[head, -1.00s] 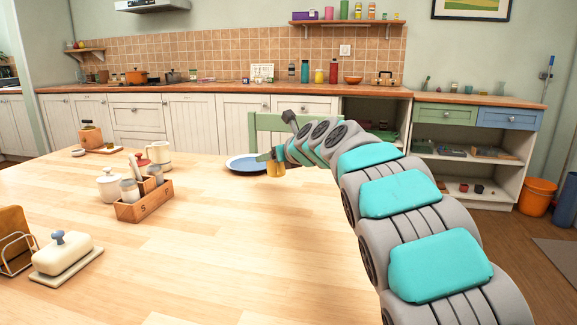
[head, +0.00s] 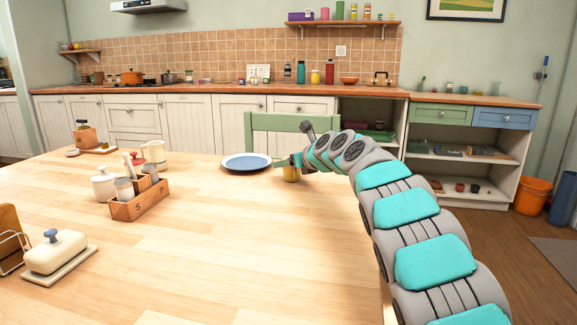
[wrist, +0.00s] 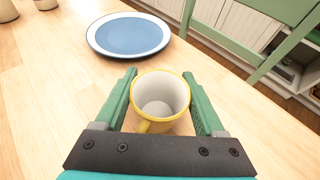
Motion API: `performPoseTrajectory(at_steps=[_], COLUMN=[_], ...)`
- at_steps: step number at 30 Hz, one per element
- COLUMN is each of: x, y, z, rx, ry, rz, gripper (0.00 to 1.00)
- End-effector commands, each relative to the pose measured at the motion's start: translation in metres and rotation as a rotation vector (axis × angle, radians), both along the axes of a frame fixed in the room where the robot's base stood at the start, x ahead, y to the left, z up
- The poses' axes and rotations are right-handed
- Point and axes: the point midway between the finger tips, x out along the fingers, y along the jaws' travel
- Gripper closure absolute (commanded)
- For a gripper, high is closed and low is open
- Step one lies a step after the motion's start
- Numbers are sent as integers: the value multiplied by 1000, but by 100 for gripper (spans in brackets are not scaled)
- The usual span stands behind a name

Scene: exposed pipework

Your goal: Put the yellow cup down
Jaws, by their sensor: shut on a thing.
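The yellow cup (wrist: 161,97) is upright between the two green fingers of my gripper (wrist: 162,88) in the wrist view. It has a white inside, which looks empty, and a yellow rim, with its handle toward my wrist. In the head view the cup (head: 291,174) shows at the end of my arm, under my gripper (head: 290,163), at the far side of the wooden table (head: 230,230). My gripper is shut on it. I cannot tell for sure whether its base touches the table.
A blue plate with a white rim (head: 247,163) lies left of the cup. A wooden caddy (head: 140,204), white pot (head: 104,187) and butter dish (head: 60,253) stand further left. A green chair (head: 270,123) is behind the far edge. The table's middle is clear.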

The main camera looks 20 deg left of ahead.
Motion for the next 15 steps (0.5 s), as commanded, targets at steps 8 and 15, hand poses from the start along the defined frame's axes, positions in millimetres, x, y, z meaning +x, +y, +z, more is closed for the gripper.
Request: performPoseTrajectory(at_steps=[8,15], x=[-1,0], y=[1,1], z=[-2,-2], rx=[0,0], ry=[0,0], rz=[1,0], gripper=[90,4])
